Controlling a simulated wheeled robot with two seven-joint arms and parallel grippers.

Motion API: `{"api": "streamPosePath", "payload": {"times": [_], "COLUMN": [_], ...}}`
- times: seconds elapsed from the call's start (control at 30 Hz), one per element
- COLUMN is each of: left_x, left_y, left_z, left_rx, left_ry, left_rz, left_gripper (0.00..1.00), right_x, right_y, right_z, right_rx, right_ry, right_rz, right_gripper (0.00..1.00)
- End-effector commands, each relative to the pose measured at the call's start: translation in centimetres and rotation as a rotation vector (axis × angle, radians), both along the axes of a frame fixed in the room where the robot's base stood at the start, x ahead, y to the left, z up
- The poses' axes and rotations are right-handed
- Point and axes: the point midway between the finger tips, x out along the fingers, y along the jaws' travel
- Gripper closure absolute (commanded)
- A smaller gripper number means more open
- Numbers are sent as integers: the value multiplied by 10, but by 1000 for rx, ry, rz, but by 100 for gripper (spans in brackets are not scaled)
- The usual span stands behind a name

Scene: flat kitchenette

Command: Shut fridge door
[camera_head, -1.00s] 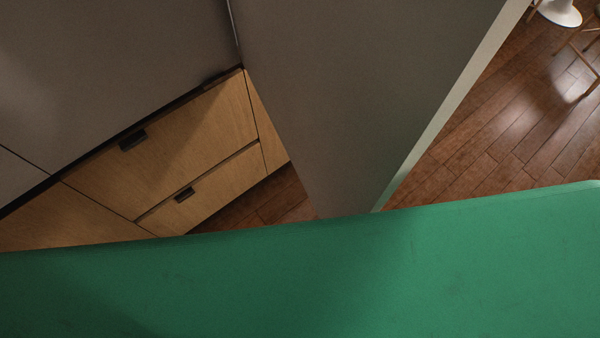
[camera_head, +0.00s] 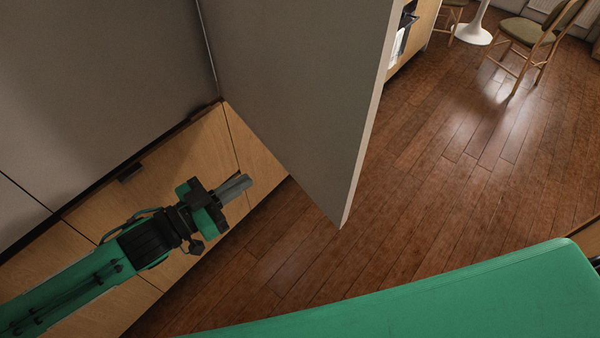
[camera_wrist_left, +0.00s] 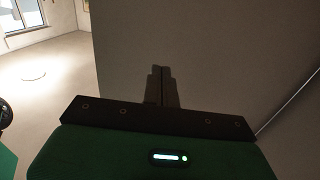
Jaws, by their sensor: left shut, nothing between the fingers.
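The fridge door (camera_head: 300,90) is a tall plain grey panel that stands open, jutting out from the cabinet fronts toward me. Its pale free edge (camera_head: 366,125) faces the room, and the inside of the fridge is hidden. My left gripper (camera_head: 240,186) is shut and empty, low on the left side of the door, and appears apart from its face. In the left wrist view the shut fingers (camera_wrist_left: 162,84) point toward the grey door face (camera_wrist_left: 215,45). My right gripper is not in view.
Grey cabinet fronts (camera_head: 95,75) and wooden drawers (camera_head: 170,160) lie at the left. A green surface (camera_head: 450,300) fills the lower right. The wooden floor (camera_head: 440,190) is clear up to a chair (camera_head: 530,35) and a white pedestal (camera_head: 473,30) at the back.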

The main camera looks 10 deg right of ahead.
Motion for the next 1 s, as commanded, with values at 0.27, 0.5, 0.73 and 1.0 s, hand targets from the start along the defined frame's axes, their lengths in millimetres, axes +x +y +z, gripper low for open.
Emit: {"api": "streamPosePath", "payload": {"times": [0.27, 0.5, 0.73, 1.0], "left_x": [-17, -3, 12, 29], "left_y": [-12, -42, -77, -114], "left_z": [18, 20, 21, 20], "left_rx": [-19, -20, -20, -18], "left_ry": [2, 1, 1, 1], "left_rz": [-48, -47, -47, -46], "left_gripper": [100, 100, 100, 100], "right_x": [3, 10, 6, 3], "right_y": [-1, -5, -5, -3], "right_z": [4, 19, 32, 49], "right_rx": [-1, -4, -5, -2], "right_ry": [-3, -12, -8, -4], "right_rz": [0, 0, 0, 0], "right_gripper": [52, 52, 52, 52]}}
